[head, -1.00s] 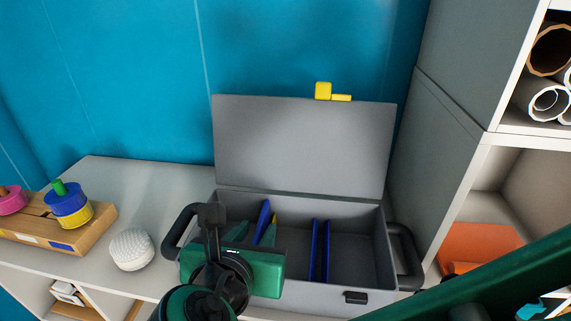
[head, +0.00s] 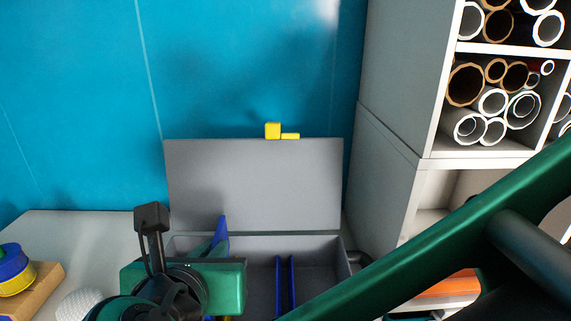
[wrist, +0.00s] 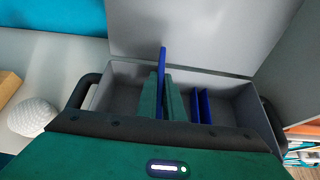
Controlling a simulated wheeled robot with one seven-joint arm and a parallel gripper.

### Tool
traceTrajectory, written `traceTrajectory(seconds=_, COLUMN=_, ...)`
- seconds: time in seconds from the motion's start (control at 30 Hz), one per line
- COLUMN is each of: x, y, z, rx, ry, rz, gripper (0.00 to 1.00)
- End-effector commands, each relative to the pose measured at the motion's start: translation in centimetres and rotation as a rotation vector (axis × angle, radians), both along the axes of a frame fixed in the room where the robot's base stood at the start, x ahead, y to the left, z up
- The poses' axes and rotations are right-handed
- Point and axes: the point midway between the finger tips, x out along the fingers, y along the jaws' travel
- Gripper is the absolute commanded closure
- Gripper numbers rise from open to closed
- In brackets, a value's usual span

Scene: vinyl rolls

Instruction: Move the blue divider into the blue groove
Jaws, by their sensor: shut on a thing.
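The blue divider (head: 221,229) is a thin upright plate. My gripper (wrist: 160,95) is shut on it, with a green finger on each side, and its top rises above the fingers. In the wrist view, the divider (wrist: 162,60) stands over the left-middle part of the open grey box (wrist: 122,72). The blue groove, two parallel blue strips (head: 291,285), is inside the box, to the right of the divider and apart from it. It also shows in the wrist view (wrist: 206,108). The divider's lower end is hidden by my gripper.
The box's grey lid (head: 253,185) stands open behind, with a yellow latch (head: 273,131) on top. A white ribbed ball (wrist: 31,115) lies left of the box. A grey cabinet (head: 385,190) and shelves of rolls (head: 492,102) stand at the right.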

Motion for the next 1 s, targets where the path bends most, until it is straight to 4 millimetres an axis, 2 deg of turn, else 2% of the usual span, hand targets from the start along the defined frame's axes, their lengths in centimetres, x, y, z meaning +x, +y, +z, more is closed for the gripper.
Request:
traceTrajectory(seconds=0.1, x=0.4, y=-0.4, z=1.8, rx=0.004, ry=0.0, rz=-0.009, gripper=1.0)
traceTrajectory(seconds=0.2, x=0.6, y=-0.7, z=2.8, rx=0.003, ry=-0.001, rz=-0.014, gripper=1.0)
traceTrajectory(seconds=0.53, x=0.7, y=-0.9, z=3.7, rx=0.002, ry=0.0, rz=-0.018, gripper=1.0)
traceTrajectory(seconds=1.0, x=0.4, y=-0.7, z=6.3, rx=0.01, ry=0.002, rz=-0.01, gripper=1.0)
